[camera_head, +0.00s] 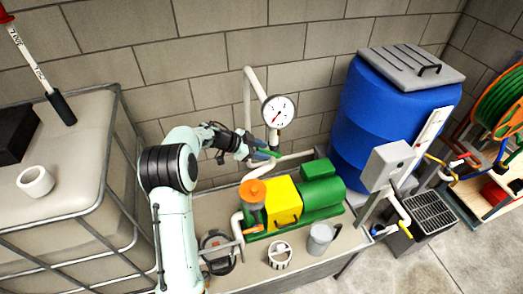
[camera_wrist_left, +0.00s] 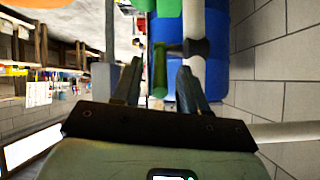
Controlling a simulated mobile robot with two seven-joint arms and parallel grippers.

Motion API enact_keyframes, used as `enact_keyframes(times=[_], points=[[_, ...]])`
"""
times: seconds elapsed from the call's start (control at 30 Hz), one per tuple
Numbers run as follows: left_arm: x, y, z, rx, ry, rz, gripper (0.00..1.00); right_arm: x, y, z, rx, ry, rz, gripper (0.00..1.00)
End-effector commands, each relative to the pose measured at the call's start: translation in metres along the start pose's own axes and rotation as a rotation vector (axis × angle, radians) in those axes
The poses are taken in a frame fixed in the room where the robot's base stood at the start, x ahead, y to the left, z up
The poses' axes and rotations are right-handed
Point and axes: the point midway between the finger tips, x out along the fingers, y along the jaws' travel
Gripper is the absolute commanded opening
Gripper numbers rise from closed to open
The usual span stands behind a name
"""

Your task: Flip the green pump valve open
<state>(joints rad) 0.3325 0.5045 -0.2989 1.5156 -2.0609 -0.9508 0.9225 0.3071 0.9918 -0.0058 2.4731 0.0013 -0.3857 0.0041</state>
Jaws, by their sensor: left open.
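The green valve handle (camera_head: 268,154) sits on the white pipe just behind the pump, under the gauge. In the left wrist view the green handle (camera_wrist_left: 159,68) shows between my two fingers, end toward me, next to a dark valve body (camera_wrist_left: 197,47) on the white pipe. My left gripper (camera_head: 258,150) is open around the handle; I cannot tell whether a finger touches it. In the left wrist view my left gripper (camera_wrist_left: 159,80) has one finger on each side of the handle. My right gripper is not in view.
The yellow and green pump (camera_head: 283,203) with an orange cap stands in front of the valve. A round gauge (camera_head: 279,111) is just above it. A blue barrel (camera_head: 385,115) is to the right.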

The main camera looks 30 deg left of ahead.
Motion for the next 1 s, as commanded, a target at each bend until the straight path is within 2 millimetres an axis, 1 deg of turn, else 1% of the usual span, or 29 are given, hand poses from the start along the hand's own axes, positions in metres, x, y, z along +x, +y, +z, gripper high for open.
enact_keyframes(times=[0.17, 0.4, 0.5, 0.6, 0.7, 0.8, 1.0], points=[[-0.025, -0.001, 0.0, 0.001, -0.001, -0.004, 0.43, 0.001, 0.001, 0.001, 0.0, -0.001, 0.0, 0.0], [-0.08, -0.001, 0.0, 0.0, -0.001, -0.006, 0.43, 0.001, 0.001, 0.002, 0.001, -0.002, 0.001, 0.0], [-0.1, -0.001, 0.0, 0.001, 0.0, -0.004, 0.43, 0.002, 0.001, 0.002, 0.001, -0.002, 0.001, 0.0], [-0.116, -0.001, 0.0, 0.001, 0.0, -0.005, 0.43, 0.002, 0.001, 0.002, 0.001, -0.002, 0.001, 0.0], [-0.126, -0.001, 0.0, 0.0, -0.001, -0.003, 0.43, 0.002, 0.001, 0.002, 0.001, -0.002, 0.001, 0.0], [-0.131, -0.001, 0.0, 0.0, -0.001, -0.003, 0.43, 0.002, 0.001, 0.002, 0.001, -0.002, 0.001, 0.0], [-0.133, 0.0, 0.0, 0.0, 0.0, -0.002, 0.43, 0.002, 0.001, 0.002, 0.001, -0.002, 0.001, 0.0]])
